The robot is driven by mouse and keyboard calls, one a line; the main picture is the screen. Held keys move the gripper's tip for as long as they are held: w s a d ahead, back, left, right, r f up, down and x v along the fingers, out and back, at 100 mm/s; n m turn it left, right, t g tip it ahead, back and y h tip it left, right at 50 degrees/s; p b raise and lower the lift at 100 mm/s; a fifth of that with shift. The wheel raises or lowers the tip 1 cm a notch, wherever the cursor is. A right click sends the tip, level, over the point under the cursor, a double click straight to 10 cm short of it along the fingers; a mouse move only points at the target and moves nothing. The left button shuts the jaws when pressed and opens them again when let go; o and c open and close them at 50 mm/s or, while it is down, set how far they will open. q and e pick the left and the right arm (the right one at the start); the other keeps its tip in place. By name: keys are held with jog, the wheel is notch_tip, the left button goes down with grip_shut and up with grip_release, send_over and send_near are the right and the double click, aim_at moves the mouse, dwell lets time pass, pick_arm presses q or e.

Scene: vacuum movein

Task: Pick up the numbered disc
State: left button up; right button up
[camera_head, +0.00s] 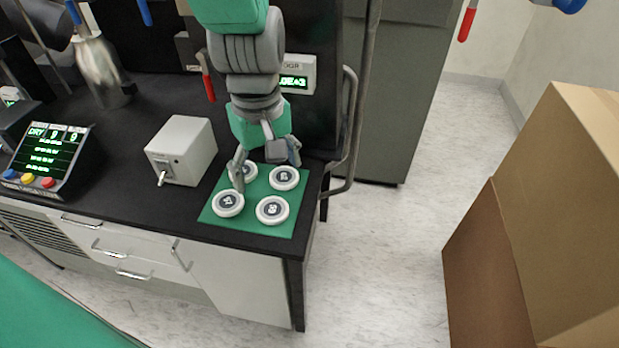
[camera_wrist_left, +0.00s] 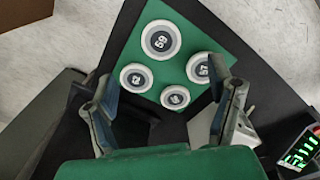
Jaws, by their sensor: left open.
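Several white discs with dark numbered centres lie on a green mat (camera_head: 255,190) at the front right corner of the black bench. In the head view there is a front left disc (camera_head: 228,203), a front right disc (camera_head: 272,210), a back right disc (camera_head: 285,178) and a back left disc (camera_head: 249,170), partly hidden by a finger. In the left wrist view, the largest disc reads 59 (camera_wrist_left: 160,39); another seems to read 57 (camera_wrist_left: 200,68). My left gripper (camera_head: 266,168) is open and empty above the mat's back part, pointing down. My right gripper is out of view.
A grey box with a switch (camera_head: 182,150) stands left of the mat. A console with a green-lit screen (camera_head: 48,155) is farther left. A curved metal handle (camera_head: 349,130) rises right of the mat. Cardboard boxes (camera_head: 560,210) stand at the right, with clear floor between.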

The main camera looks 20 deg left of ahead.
pick_arm(q)
send_over(274, 209)
jog(key=f, duration=0.5)
jog(key=shift+w+d+f+b, duration=0.15)
jog(key=shift+d+b, duration=0.1)
jog(key=shift+b, duration=0.15)
jog(key=f, duration=0.1)
jog(key=f+b, duration=0.1)
jog(key=f, duration=0.3)
jog(key=shift+a+f, duration=0.1)
jog(key=shift+a, duration=0.3)
jog(key=shift+s, duration=0.2)
jog(key=shift+d, duration=0.15)
jog(key=c, duration=1.3)
